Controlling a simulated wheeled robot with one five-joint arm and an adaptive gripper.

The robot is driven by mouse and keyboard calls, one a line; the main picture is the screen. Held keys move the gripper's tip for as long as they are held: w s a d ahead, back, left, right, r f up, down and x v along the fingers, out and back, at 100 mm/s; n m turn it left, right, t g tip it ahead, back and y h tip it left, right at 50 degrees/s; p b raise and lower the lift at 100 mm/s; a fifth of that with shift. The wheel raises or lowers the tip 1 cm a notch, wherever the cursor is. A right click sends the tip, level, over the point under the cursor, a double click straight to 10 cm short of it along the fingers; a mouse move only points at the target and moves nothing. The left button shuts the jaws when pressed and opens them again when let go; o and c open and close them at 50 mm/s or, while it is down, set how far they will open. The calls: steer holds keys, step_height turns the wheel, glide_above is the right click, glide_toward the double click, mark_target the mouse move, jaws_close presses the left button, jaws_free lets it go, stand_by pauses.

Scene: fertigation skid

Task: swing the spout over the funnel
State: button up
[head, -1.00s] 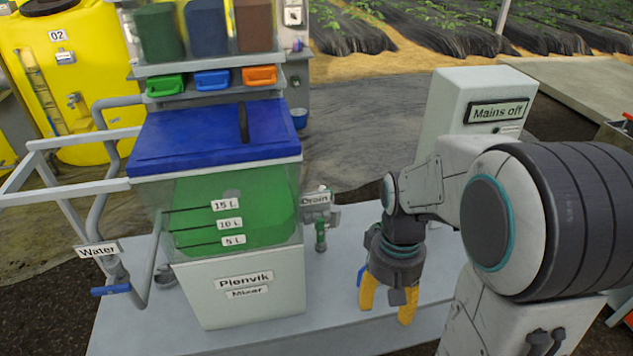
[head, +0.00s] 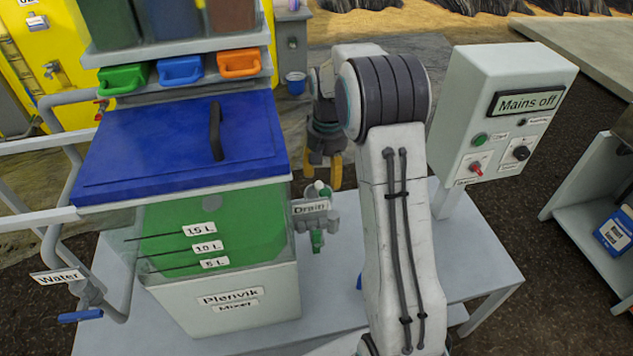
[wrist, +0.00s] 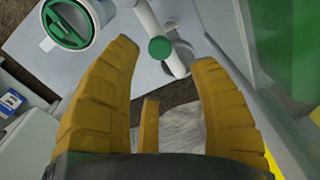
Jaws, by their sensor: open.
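The drain fitting (head: 326,222) juts from the right side of the mixer (head: 235,300), with a green piece hanging below it. In the wrist view a pale pipe (wrist: 146,18) with a round green cap (wrist: 160,48) lies beyond my fingers; I take it for the drain spout. A round white vessel (wrist: 47,44) with green inside, perhaps the funnel, is at the wrist view's upper left; my arm hides that spot in the head view. My gripper (head: 326,165) is open and empty beyond the drain. Its yellow fingers also show in the wrist view (wrist: 163,55), on either side of the cap, apparently not touching.
The mixer's blue lid (head: 170,150) is closed. A "Mains off" control box (head: 500,120) stands right of my arm. A water valve (head: 80,315) is at the left. The grey bench top (head: 470,265) is clear at the right.

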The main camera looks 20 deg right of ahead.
mark_target(326, 192)
steer(key=shift+w+r, duration=0.1)
steer(key=shift+w, duration=0.25)
steer(key=shift+s+a+m, duration=0.1)
steer(key=shift+s+m, duration=0.35)
steer(key=shift+m, duration=0.25)
steer(key=shift+f, duration=3.65)
steer(key=shift+c, duration=0.2)
jaws_close()
